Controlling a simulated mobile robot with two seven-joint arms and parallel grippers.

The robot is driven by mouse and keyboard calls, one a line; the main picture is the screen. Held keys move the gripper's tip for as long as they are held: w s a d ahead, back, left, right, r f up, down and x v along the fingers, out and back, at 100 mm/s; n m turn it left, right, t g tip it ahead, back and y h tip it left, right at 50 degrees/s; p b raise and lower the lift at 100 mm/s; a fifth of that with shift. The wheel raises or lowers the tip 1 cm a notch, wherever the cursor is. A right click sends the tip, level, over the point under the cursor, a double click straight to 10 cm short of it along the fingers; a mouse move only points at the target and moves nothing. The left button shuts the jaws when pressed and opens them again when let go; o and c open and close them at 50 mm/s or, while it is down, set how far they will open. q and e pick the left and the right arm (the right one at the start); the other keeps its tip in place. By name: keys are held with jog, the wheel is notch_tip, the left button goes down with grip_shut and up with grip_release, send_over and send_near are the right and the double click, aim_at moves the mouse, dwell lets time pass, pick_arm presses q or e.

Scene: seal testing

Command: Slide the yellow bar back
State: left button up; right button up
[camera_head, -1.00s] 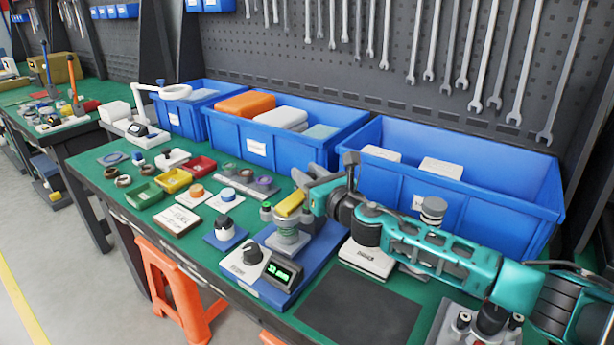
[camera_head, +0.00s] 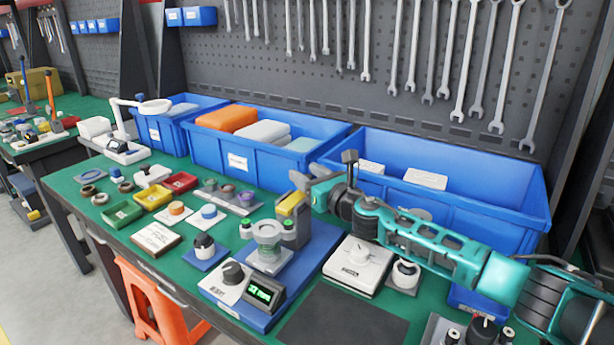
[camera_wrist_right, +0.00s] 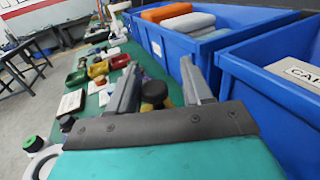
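The yellow bar (camera_head: 290,203) sits on the grey upright at the back of the seal tester (camera_head: 268,262), behind the clear round chamber (camera_head: 268,232), whose top is uncovered. My right gripper (camera_head: 300,182) is at the bar's far right side, close to it; in the head view I cannot tell whether they touch. In the right wrist view the two fingers (camera_wrist_right: 160,85) are spread apart, with a dark yellowish, black-based piece (camera_wrist_right: 153,94) showing between them. My left gripper is not in view.
Blue bins (camera_head: 440,205) line the back of the green table, close behind my right arm. A white scale-like device (camera_head: 358,265) stands right of the tester. Small coloured trays (camera_head: 152,196) lie to the left. A dark mat (camera_head: 342,318) leaves clear room in front.

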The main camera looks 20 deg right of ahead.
jog(key=shift+s+a, duration=0.1)
jog(key=shift+s, duration=0.25)
jog(key=v, duration=1.2)
jog(key=shift+d, duration=0.2)
jog(key=shift+s, duration=0.15)
